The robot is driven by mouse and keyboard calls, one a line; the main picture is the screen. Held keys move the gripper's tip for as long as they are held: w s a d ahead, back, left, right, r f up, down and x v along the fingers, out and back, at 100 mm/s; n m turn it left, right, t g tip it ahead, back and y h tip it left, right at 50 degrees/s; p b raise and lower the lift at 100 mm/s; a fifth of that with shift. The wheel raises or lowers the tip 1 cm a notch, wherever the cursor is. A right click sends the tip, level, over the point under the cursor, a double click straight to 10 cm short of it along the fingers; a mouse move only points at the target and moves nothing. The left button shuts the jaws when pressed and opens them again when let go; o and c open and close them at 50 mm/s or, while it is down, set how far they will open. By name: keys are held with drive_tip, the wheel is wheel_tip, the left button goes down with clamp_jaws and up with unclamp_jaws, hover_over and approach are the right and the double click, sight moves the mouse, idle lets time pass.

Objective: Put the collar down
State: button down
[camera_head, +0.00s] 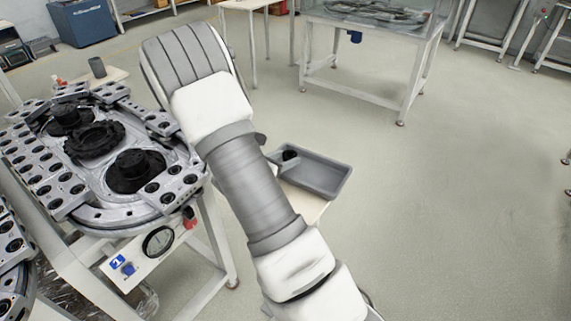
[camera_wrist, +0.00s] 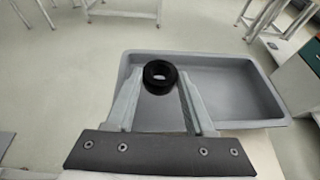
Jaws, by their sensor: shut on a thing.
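The collar is a black ring (camera_wrist: 160,88), held between the two fingertips of my gripper (camera_wrist: 159,77) in the wrist view. It shows over the left part of a grey tray (camera_wrist: 236,122), seemingly above its floor; I cannot tell the exact gap. In the head view, the tray (camera_head: 322,177) lies right of my arm, and a small dark thing (camera_head: 290,155), likely the collar, shows at its left end.
A ring track (camera_head: 72,205) with black round parts and metal blocks stands on the left, close to my arm. The tray sits on a small pale stand (camera_head: 300,204). Open floor lies to the right. A white-framed table (camera_head: 375,88) stands behind.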

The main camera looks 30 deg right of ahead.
drive_tip(key=shift+f, duration=0.95)
drive_tip(key=shift+f, duration=0.1)
drive_tip(key=shift+f+b, duration=0.15)
drive_tip(key=shift+b, duration=0.15)
drive_tip(key=c, duration=0.5)
unclamp_jaws()
drive_tip(key=shift+c, duration=0.2)
